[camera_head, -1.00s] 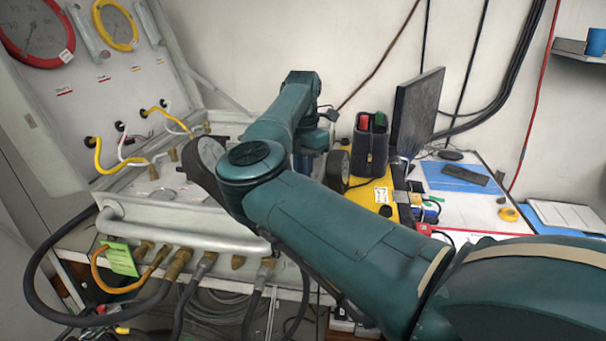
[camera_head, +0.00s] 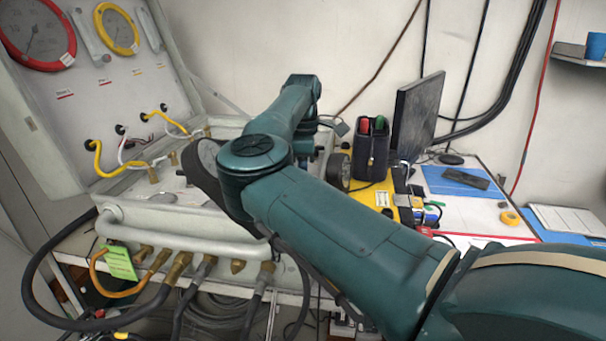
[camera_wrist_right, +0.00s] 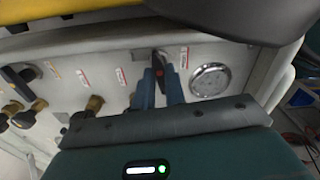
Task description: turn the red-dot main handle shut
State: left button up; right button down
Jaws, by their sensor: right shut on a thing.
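The main handle (camera_wrist_right: 158,64) is a small dark lever with a reddish patch, on the pale front face of the air panel (camera_wrist_right: 110,62) in the right wrist view. My right gripper (camera_wrist_right: 160,78) has its two blue fingers on either side of this lever and is shut on it. How far the lever is turned is hard to tell at this size. In the head view my right arm hides the handle and most of the gripper. My left gripper is in neither view.
In the head view, hoses (camera_head: 60,322) hang from the panel's front below a pale tube rail (camera_head: 180,236). A dark caddy (camera_head: 371,152) and a monitor (camera_head: 416,115) stand beyond my arm.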

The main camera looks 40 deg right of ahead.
jog(key=shift+m, duration=0.8)
jog(key=c, duration=1.5)
grip_release()
jog(key=shift+o, duration=0.2)
notch_tip(320, 180, up, 13)
